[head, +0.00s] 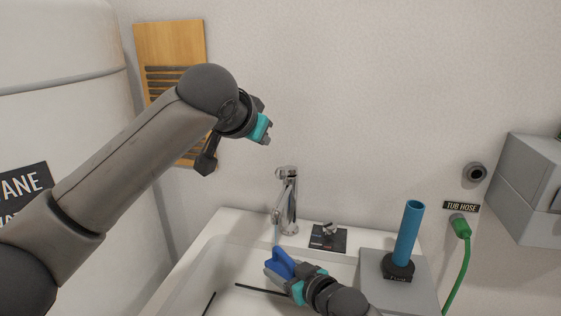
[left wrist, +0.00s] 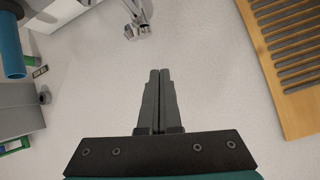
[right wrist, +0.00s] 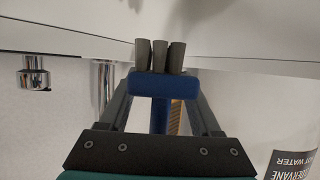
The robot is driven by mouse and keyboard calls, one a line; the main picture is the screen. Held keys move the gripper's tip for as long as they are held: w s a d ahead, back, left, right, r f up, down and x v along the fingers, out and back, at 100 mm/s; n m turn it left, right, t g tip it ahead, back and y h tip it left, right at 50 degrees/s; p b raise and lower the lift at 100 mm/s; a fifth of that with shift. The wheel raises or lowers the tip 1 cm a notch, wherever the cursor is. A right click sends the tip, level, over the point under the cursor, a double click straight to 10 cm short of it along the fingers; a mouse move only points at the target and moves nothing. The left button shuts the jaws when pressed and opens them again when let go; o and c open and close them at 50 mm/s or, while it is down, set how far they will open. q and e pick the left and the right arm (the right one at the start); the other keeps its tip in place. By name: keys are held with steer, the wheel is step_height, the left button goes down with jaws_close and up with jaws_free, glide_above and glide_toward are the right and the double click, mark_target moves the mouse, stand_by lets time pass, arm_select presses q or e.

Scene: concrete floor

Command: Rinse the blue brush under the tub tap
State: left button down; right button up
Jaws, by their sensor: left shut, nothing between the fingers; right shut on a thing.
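The blue brush (head: 281,263) is in my right gripper (head: 285,278), over the white tub (head: 230,250) in the head view. In the right wrist view the brush (right wrist: 163,85) shows its blue body between the fingers and grey bristle tufts beyond them. The tap also shows in the left wrist view (left wrist: 136,22). My left gripper (head: 267,139) is raised up and left of the tap, shut and empty, fingers together in the left wrist view (left wrist: 159,80).
A small lever on a dark plate (head: 328,237) sits right of the tap. A blue tube (head: 409,233) stands in a black holder on a grey ledge. A green hose (head: 462,255) hangs at the right. A wooden slatted board (head: 170,45) is on the wall behind my left arm.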

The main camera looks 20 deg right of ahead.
mark_target(280, 167)
arm_select(q)
steer(key=shift+w+d+f+n+g, duration=0.15)
steer(key=shift+w+d+f+n, duration=0.7)
steer(key=shift+f, duration=0.45)
steer(key=shift+w+d+f+n+g, duration=0.2)
steer(key=shift+w+d+f+n, duration=0.3)
steer(key=shift+d+f+n, duration=0.65)
steer(key=shift+w+d+f+n+g, duration=0.15)
steer(key=shift+w+d+f+n, duration=0.6)
steer(key=shift+f, duration=0.7)
steer(key=shift+s+f, duration=0.1)
steer(key=shift+s+a+f+t, duration=0.15)
steer(key=shift+s+f+t, duration=0.15)
steer(key=shift+f, duration=0.25)
